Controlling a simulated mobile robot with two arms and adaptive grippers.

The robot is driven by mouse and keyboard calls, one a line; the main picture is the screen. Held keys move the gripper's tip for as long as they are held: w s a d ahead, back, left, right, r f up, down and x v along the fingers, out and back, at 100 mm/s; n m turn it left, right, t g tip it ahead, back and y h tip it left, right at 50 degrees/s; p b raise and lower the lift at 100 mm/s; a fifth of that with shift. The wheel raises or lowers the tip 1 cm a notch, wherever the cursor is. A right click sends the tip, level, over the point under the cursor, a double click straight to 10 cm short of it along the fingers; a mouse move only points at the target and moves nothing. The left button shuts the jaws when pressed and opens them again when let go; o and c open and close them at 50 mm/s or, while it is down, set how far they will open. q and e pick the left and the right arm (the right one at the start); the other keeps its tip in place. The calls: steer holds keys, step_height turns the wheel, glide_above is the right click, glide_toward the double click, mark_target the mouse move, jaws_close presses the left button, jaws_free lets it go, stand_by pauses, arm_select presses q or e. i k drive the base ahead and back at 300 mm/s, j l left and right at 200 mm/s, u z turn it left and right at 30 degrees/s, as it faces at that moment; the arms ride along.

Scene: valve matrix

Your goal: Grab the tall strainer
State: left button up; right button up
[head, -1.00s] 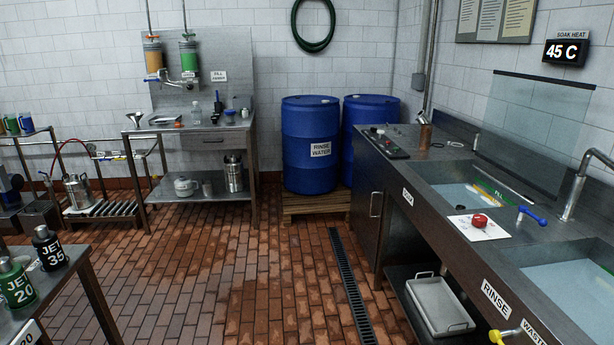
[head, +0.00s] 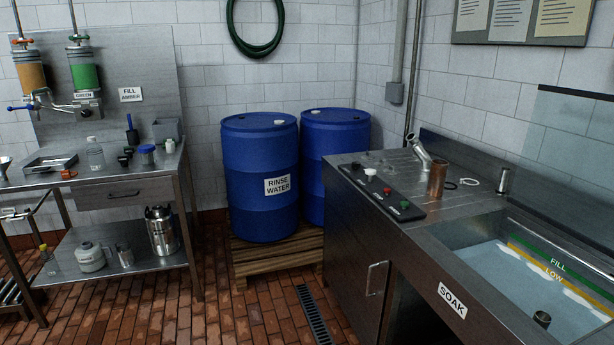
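No thing is plainly recognisable as the tall strainer. A tall copper-coloured cylinder (head: 437,179) stands upright on the steel counter (head: 405,165), left of and behind the soak sink; I cannot tell whether it is a strainer. A slanted metal fitting shows just behind it. A tall steel vessel (head: 162,230) stands on the lower shelf of the left bench. A small dark cylinder (head: 542,320) is in the soak sink, partly in the water. Neither of my grippers is in view.
Two blue drums (head: 262,180) stand on a wooden pallet (head: 270,262) between the left bench (head: 125,195) and the counter. A control panel (head: 380,190) lies by the counter's front edge. The soak sink (head: 465,235) holds water. Brick floor with a drain (head: 313,315) is open in front.

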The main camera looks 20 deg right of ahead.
mark_target(436, 178)
steer(key=i+j+z, duration=0.1)
steer(key=i+z, duration=0.3)
steer(key=i, duration=0.15)
steer(key=i+j+z, duration=0.2)
steer(key=i+z, duration=0.2)
steer(key=i+j+z, duration=0.4)
steer(key=i+j, duration=0.05)
steer(key=i, duration=0.1)
